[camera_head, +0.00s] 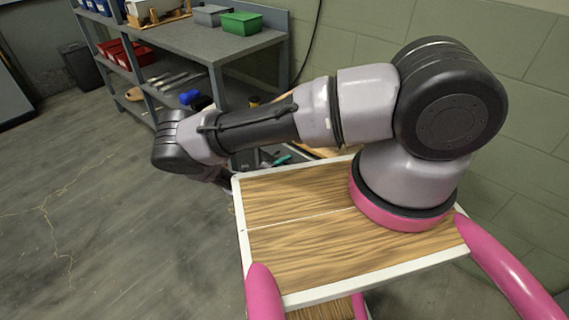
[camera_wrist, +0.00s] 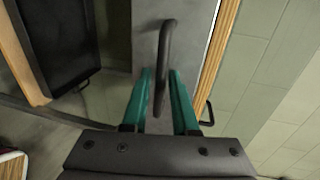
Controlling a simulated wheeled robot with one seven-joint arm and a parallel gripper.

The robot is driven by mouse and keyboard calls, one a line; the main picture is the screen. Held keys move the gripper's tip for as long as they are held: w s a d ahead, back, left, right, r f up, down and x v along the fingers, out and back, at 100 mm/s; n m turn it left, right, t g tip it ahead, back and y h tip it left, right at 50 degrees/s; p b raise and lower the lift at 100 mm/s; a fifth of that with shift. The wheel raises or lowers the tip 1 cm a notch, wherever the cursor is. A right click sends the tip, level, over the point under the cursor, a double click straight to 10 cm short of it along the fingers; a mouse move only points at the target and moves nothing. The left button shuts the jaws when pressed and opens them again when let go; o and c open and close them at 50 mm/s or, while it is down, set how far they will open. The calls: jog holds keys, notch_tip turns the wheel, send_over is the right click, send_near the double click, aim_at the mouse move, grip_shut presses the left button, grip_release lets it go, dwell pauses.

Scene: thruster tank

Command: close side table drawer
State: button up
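In the wrist view, a black curved handle (camera_wrist: 166,50) stands out from a grey panel (camera_wrist: 145,18), which looks like a drawer front. My gripper (camera_wrist: 163,78) has two teal fingers, spread apart, one on each side of the handle. I see a gap beside the bar, so it does not look clamped. A dark, tray-like drawer or recess (camera_wrist: 58,38) with a wooden edge (camera_wrist: 18,60) lies to the left. In the head view, a bit of teal finger (camera_head: 281,160) shows past my base; the side table is mostly hidden behind my arm.
A grey metal shelf (camera_head: 195,40) stands at the upper left with a green bin (camera_head: 241,23), red bins (camera_head: 125,53) and other items. A dark bin (camera_head: 80,65) stands by the far wall. A green block wall (camera_head: 530,100) is at the right. Floor at left is clear.

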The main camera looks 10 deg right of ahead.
grip_shut()
dwell(1.4)
